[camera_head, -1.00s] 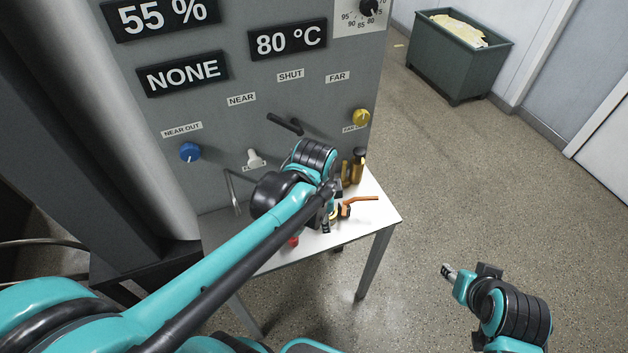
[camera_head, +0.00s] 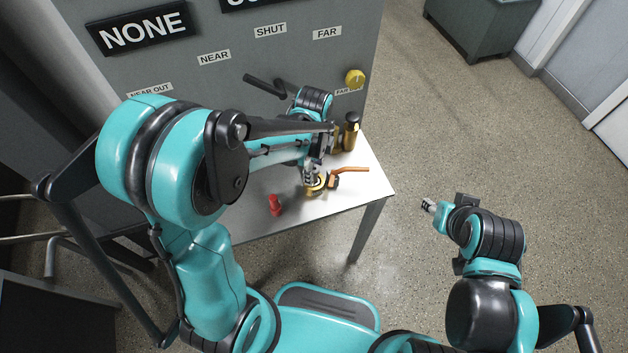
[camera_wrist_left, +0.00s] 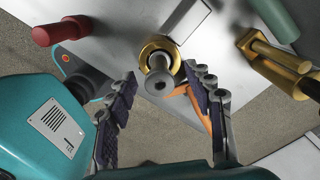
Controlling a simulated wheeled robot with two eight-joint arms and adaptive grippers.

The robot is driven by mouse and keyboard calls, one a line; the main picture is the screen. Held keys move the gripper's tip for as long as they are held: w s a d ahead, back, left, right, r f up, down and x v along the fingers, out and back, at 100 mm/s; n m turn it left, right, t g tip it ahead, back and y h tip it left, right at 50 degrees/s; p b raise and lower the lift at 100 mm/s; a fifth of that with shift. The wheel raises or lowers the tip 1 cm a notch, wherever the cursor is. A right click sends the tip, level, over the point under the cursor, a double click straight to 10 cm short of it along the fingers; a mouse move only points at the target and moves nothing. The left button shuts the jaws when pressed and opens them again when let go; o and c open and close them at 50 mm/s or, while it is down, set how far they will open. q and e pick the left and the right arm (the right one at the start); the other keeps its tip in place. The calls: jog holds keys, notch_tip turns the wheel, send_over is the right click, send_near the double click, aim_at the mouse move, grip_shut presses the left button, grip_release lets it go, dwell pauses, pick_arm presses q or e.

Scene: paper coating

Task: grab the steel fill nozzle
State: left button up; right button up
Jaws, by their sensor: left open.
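The steel fill nozzle (camera_wrist_left: 158,82), a grey rounded steel piece with a brass collar (camera_wrist_left: 150,50), stands on the white table in the left wrist view. My left gripper (camera_wrist_left: 166,88) is open, with one finger on each side of the nozzle's end and no clear contact. In the head view my left gripper (camera_head: 312,174) is over the table, by the brass ring (camera_head: 317,188), and hides most of the nozzle. My right gripper (camera_head: 428,206) hangs over the floor, away from the table; its fingers are too small to read.
An orange-handled tool (camera_head: 350,170) lies close beside the nozzle. A red piece (camera_head: 275,205) stands to the left on the table (camera_head: 340,205). Brass bottles (camera_head: 351,132) stand behind, near the grey panel (camera_head: 225,85). The table's front right is clear.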

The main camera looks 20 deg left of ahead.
pick_arm(q)
jog(key=shift+f, duration=0.45)
jog(key=shift+r, duration=0.1)
grip_shut()
jog(key=shift+r, duration=0.1)
